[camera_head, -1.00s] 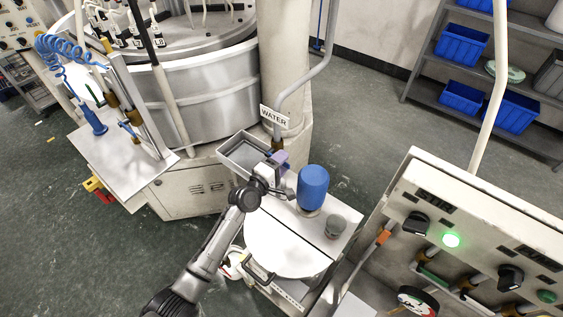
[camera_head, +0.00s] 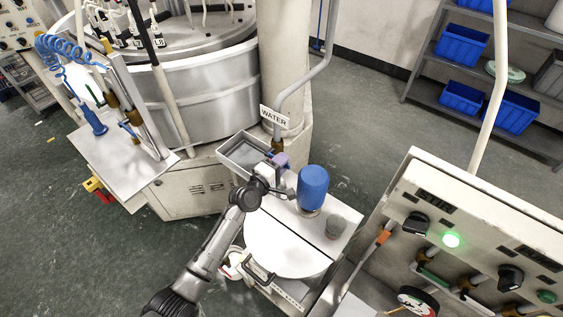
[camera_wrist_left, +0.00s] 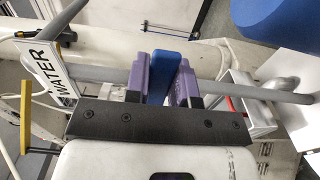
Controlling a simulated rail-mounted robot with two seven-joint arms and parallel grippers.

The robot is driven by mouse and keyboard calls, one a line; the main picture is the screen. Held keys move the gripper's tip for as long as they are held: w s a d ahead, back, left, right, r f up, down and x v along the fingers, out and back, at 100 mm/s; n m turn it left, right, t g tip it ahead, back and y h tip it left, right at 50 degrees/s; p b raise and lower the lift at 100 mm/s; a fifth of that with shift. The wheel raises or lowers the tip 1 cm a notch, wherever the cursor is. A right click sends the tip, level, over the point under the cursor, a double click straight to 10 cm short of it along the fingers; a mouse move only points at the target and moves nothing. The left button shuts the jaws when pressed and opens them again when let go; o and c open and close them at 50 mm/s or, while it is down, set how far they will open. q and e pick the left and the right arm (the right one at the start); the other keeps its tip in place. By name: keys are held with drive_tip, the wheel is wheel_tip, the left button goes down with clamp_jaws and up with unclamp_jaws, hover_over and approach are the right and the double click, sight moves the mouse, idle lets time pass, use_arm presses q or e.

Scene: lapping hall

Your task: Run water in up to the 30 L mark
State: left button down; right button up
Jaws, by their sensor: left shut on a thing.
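The WATER sign (camera_head: 274,117) hangs on the grey water pipe (camera_head: 291,98) beside the column; the sign also shows in the left wrist view (camera_wrist_left: 47,72). My left gripper (camera_head: 280,161) is at the lower end of this pipe, above the right end of a metal trough (camera_head: 229,146). In the left wrist view, its purple fingers (camera_wrist_left: 160,78) are shut on a blue lever (camera_wrist_left: 157,72), with the pipe passing behind. The lever is hidden in the head view. No 30 L mark or water level can be made out. My right gripper is not in view.
A white cart with a round lid (camera_head: 284,246) stands below the gripper. A control panel (camera_head: 475,215) with a lit green lamp stands at right.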

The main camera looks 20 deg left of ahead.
use_arm(q)
drive_tip(key=shift+r+n+p, duration=0.65)
drive_tip(key=shift+n+p, duration=0.15)
drive_tip(key=shift+n, duration=0.1)
drive_tip(key=shift+r+n, duration=0.15)
drive_tip(key=shift+n, duration=0.45)
drive_tip(key=shift+a, duration=0.1)
drive_tip(key=c, duration=1)
unclamp_jaws()
drive_tip(key=shift+o, duration=0.2)
